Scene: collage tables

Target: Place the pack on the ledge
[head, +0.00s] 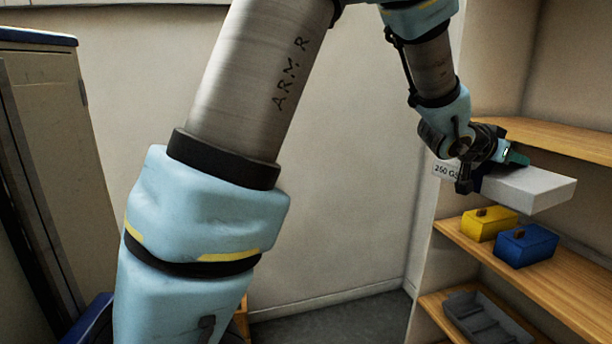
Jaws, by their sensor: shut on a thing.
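The pack is roughly level, in front of the shelf unit. It appears above the middle wooden ledge (565,292) and below the upper wooden ledge (560,136). I cannot tell which ledge the task means. I see no clear contact between the pack and either ledge.
A yellow box (489,224) and a blue box (526,246) stand on the middle ledge, below the pack. A grey compartment tray (485,318) sits on the lower shelf. The upper ledge's visible part looks bare. A tall cabinet (60,150) stands at left.

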